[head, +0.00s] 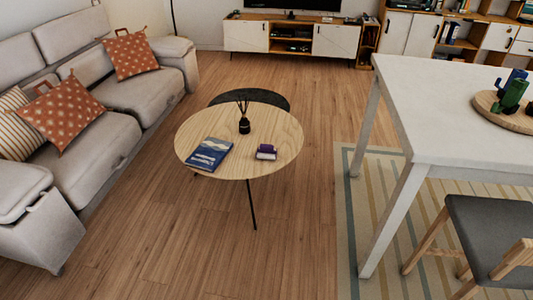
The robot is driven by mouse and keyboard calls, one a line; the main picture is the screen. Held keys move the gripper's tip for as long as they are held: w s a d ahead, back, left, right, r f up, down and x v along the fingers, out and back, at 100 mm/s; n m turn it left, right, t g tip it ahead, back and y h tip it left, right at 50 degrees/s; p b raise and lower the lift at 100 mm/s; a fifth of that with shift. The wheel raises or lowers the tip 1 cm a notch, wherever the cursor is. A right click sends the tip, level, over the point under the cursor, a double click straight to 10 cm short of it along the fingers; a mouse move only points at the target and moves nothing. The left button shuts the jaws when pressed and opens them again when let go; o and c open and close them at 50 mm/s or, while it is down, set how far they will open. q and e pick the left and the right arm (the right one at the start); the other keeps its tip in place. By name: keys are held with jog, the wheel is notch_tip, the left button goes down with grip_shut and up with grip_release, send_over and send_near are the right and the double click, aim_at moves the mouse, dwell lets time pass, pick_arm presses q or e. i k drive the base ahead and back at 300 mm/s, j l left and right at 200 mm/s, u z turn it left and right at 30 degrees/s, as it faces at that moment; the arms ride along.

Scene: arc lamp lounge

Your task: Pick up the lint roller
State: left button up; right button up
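I cannot make out a lint roller for certain. A small purple and white item (266,152) lies on the round wooden coffee table (213,133); it is too small to identify. On the white table (440,110) at the right, a round wooden board (484,103) carries green (511,94) and blue upright items and a dark item, partly cut off by the picture edge; I cannot tell what they are. Neither of my grippers is in view.
The coffee table also holds a blue book (209,154) and a dark reed diffuser (244,125). A grey sofa (95,150) stands left. A dark-seated chair (490,235) stands by the white table, over a striped rug (385,225). Wooden floor (200,230) is clear in front.

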aim_at(266, 152)
jog(key=u, duration=2.3)
jog(key=z, duration=2.3)
jog(key=i+j+z, duration=0.15)
jog(key=i+j, duration=0.2)
